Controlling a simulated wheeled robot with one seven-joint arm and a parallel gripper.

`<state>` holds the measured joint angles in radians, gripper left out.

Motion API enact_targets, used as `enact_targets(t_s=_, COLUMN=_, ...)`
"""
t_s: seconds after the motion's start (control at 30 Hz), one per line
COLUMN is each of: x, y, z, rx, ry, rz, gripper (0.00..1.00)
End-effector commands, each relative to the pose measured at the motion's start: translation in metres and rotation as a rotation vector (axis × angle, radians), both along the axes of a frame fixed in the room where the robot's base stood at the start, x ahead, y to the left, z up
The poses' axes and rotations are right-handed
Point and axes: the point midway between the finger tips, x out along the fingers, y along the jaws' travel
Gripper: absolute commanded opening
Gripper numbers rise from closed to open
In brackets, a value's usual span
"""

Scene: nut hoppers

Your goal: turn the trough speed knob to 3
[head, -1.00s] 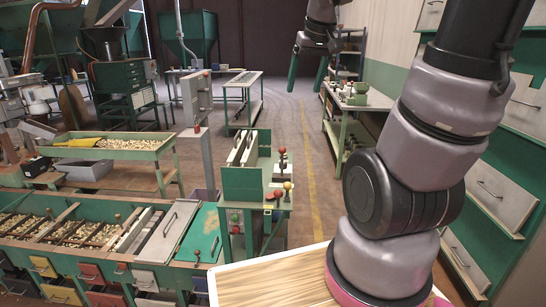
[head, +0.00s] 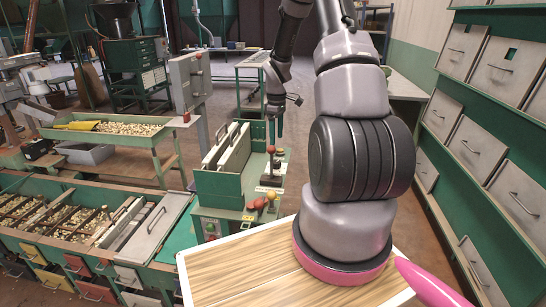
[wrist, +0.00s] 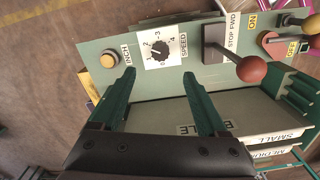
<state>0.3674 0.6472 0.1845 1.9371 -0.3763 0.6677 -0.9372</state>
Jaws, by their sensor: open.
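The speed knob (wrist: 160,50) is small and black, on a white dial plate numbered around it and marked SPEED, in the wrist view. Which number it points to is too small to tell. The plate sits on a green panel (wrist: 190,75). My gripper (wrist: 161,66) is open and empty, its two green fingers apart on either side of the dial in the picture, with the knob just beyond the tips. I see no contact. In the head view my gripper (head: 276,132) hangs over the trough machine (head: 218,185); the knob cannot be made out there.
In the wrist view a yellow INCH button (wrist: 110,60) lies left of the dial and a red-ball STOP/FWD lever (wrist: 250,69) stands right of it, close to the right finger.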

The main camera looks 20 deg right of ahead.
Motion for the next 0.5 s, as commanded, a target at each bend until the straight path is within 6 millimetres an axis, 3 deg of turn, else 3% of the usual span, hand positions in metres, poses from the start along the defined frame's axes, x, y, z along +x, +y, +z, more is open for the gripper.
enact_targets(t_s=0.5, x=-0.001, y=0.0, z=-0.086, rx=0.0, ry=0.001, rz=-0.002, gripper=0.76)
